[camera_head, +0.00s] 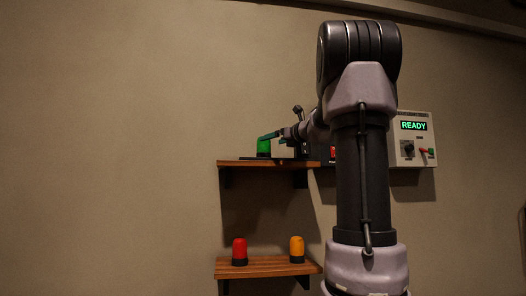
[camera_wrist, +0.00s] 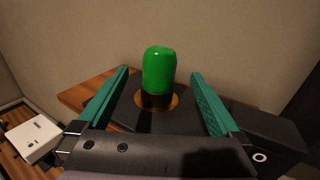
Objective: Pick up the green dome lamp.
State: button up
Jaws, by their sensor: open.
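The green dome lamp (camera_head: 264,147) stands upright at the left part of the upper wooden shelf, in the head view. In the wrist view the green dome lamp (camera_wrist: 159,72) has a black base and sits on a round brass-coloured plate (camera_wrist: 172,101) on a dark block. My gripper (camera_wrist: 160,88) is open, with one teal finger on each side of the lamp and a gap to it on both sides. In the head view my gripper (camera_head: 268,137) reaches the lamp from the right, and its fingers partly overlap the lamp there.
A red dome lamp (camera_head: 239,251) and an orange dome lamp (camera_head: 297,249) stand on the lower shelf (camera_head: 268,267). A panel (camera_head: 412,140) with a READY display is on the right, partly behind my arm. A white box (camera_wrist: 32,137) shows at left in the wrist view.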

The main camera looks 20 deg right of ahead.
aim_at(268, 141)
jog(key=shift+w+a, duration=0.2)
jog(key=shift+w, duration=0.8)
jog(key=w, duration=0.3)
jog(key=w+a, duration=0.1)
jog(key=w, duration=0.1)
jog(key=shift+w, duration=0.2)
grip_shut()
